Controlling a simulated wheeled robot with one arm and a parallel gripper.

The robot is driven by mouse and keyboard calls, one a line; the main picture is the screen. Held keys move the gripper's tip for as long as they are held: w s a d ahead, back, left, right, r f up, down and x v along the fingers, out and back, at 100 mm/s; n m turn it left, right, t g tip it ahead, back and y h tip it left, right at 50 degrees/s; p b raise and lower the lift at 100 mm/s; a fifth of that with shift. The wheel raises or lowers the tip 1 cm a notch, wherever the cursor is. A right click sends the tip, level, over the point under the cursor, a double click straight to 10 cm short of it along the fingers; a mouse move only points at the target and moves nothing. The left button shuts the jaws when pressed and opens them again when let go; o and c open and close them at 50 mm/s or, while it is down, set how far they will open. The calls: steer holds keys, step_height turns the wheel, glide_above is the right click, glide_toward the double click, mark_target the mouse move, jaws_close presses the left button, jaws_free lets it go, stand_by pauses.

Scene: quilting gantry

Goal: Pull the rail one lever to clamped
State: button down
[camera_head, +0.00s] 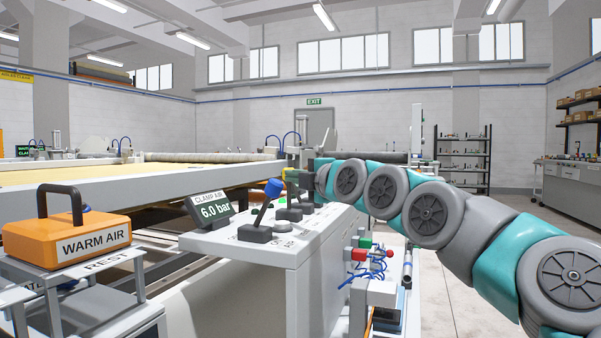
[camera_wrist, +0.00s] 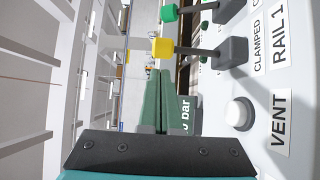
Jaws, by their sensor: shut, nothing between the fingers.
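The rail one lever has a yellow knob (camera_wrist: 162,48) on a metal shaft and a dark base (camera_wrist: 232,53), beside the labels CLAMPED and RAIL 1 in the wrist view. Its shaft stands out from the panel; I cannot tell its exact setting. My gripper (camera_wrist: 153,72) is shut and empty, its green fingertips just short of the yellow knob. I cannot tell whether they touch.
A green-knobbed lever (camera_wrist: 168,13) stands beside the yellow one. A white button (camera_wrist: 239,113) is by the VENT label. A blue-knobbed lever (camera_head: 272,189) and a 6.0 bar display (camera_head: 213,210) are at the console's near end. An orange WARM AIR box (camera_head: 68,240) stands left.

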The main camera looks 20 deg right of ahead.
mark_target(289, 188)
steer(key=p+x, duration=0.2)
steer(key=x, duration=0.3)
steer(key=shift+w+a+f, duration=0.1)
steer(key=shift+w, duration=0.15)
steer(key=shift+s, duration=0.1)
steer(key=shift+s+d+f+m+t+b, duration=0.15)
steer(key=shift+s+d+m+t+b, duration=0.25)
steer(key=shift+d+m+t+b, duration=0.5)
steer(key=shift+s+d+f+m+t+b, duration=0.3)
steer(key=shift+m+t+b, duration=0.4)
steer(key=shift+b, duration=0.6)
steer(key=shift+s+d+f+m+t+b, duration=0.1)
steer(key=shift+s+d+m+t+b, duration=0.6)
steer(key=shift+b, duration=0.4)
steer(key=shift+w+r, duration=0.1)
